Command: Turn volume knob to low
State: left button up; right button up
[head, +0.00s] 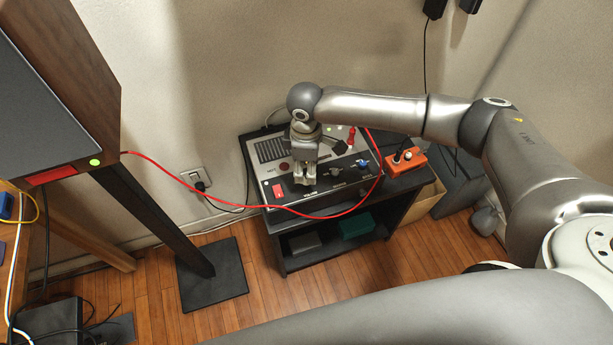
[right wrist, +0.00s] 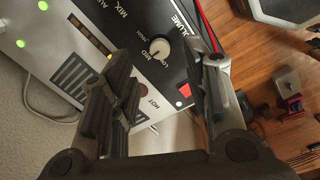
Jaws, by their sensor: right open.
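The volume knob (right wrist: 160,48) is a pale round knob on the black front panel of the amplifier, with LOW, MID and HIGH lettering around it and VOLUME lettering nearby. I cannot tell clearly which mark it points to. My right gripper (right wrist: 158,60) is open, its two fingers on either side of the knob in the right wrist view. I cannot tell whether they touch it. In the head view my right gripper (head: 306,177) points down over the amplifier (head: 272,152) and hides the knob. My left gripper is not in view.
The amplifier stands on a dark shelf unit (head: 290,262). A red switch (head: 277,191) and other knobs (head: 362,164) flank the gripper. A red cable (head: 235,204) crosses the amplifier's front. An orange power strip (head: 407,161) lies to the right. A speaker (head: 60,90) on a stand is at left.

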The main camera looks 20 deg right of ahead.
aim_at(306, 182)
notch_tip(306, 182, down, 6)
jog(key=shift+w+r, duration=0.1)
grip_shut()
dwell(0.5)
